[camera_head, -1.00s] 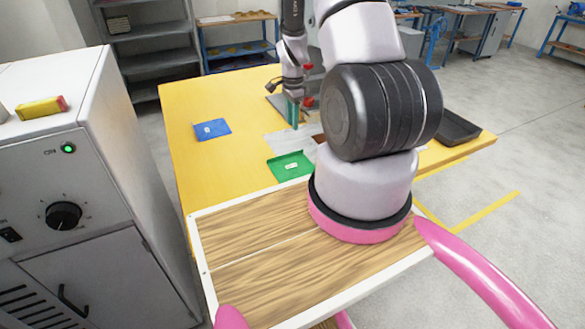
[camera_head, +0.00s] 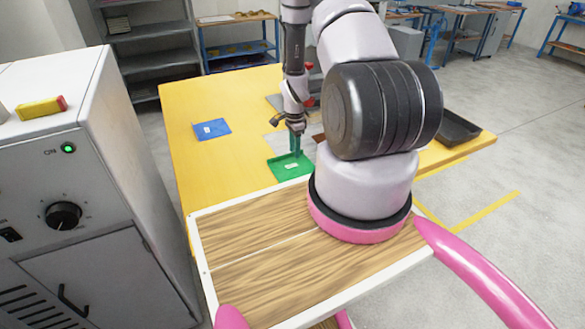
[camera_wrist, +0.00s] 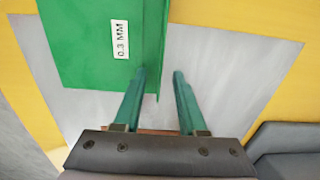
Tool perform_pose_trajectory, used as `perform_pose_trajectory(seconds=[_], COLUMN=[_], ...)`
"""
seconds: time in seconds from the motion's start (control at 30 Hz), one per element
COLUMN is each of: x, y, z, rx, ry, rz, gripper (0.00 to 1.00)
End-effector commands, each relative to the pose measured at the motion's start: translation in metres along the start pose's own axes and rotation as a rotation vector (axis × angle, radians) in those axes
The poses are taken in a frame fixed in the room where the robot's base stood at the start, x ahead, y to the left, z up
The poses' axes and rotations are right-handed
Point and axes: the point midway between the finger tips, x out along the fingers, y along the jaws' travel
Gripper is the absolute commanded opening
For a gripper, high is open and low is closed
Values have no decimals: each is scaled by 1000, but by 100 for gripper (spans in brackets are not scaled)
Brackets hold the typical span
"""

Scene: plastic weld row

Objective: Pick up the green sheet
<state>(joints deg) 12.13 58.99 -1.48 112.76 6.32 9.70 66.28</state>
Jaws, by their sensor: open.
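The green sheet (camera_head: 283,169) lies on the yellow table, at the near side, with a raised edge and a small white label. In the wrist view the green sheet (camera_wrist: 75,40) fills the upper left, and its label reads 0.3 MM. My gripper (camera_head: 296,154) points down over the far edge of the sheet. In the wrist view my gripper (camera_wrist: 160,75) has its two green fingers apart, with the sheet's raised edge between or just above them. I cannot tell whether a finger touches the sheet.
A grey plate (camera_wrist: 215,60) lies under and beside the green sheet on the yellow table (camera_head: 190,170). A blue sheet (camera_head: 211,129) lies to the left. A black tray (camera_head: 457,127) is at the right. A white cabinet (camera_head: 90,190) stands at the left.

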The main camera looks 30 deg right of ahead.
Motion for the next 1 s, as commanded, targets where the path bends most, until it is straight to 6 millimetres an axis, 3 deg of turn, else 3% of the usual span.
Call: perform_pose_trajectory(seconds=[0.23, 0.27, 0.33, 0.37, 0.77, 1.0], x=[2, 2, 2, 2, 0, -27], y=[0, 0, 0, 0, 0, -1], z=[0, 0, 0, 0, 0, 0], rx=[0, 0, 0, 0, 0, 0], ry=[0, 0, 0, 0, 0, 1], rz=[-1, -1, -1, -1, -1, -4], gripper=[41, 33, 6, 0, 0, 0])
